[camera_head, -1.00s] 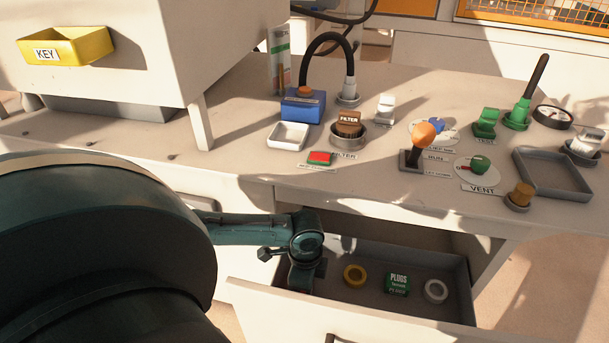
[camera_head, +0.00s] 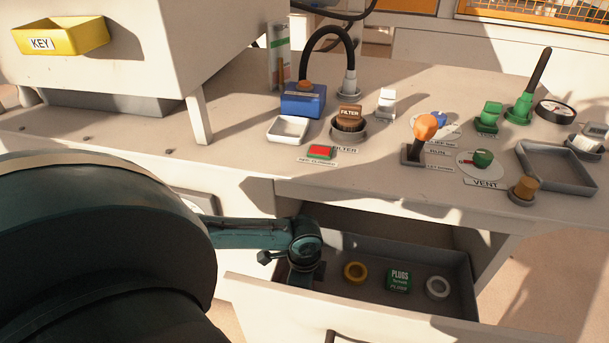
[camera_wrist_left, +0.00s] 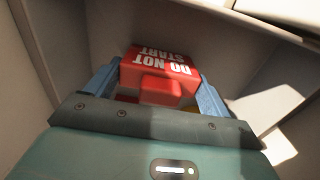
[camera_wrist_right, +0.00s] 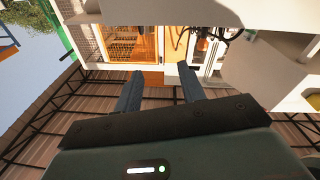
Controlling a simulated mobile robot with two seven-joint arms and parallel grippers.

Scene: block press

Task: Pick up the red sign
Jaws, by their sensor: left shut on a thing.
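The red sign (camera_wrist_left: 158,70), lettered DO NOT START, shows upside down in the left wrist view. My left gripper (camera_wrist_left: 160,88) has its two blue fingers against the sign's two sides and is shut on it. In the head view my left gripper (camera_head: 303,272) reaches down into the left end of the open drawer (camera_head: 440,262); the sign itself is hidden there. My right gripper (camera_wrist_right: 158,82) shows in the right wrist view with its fingers apart and nothing between them, away from the bench.
In the drawer lie a yellow ring (camera_head: 355,271), a green PLUGS box (camera_head: 398,281) and a white ring (camera_head: 437,288). The bench above holds a FILTER block (camera_head: 349,117), an orange-knobbed lever (camera_head: 424,128), a VENT knob (camera_head: 482,158) and an empty grey tray (camera_head: 556,182).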

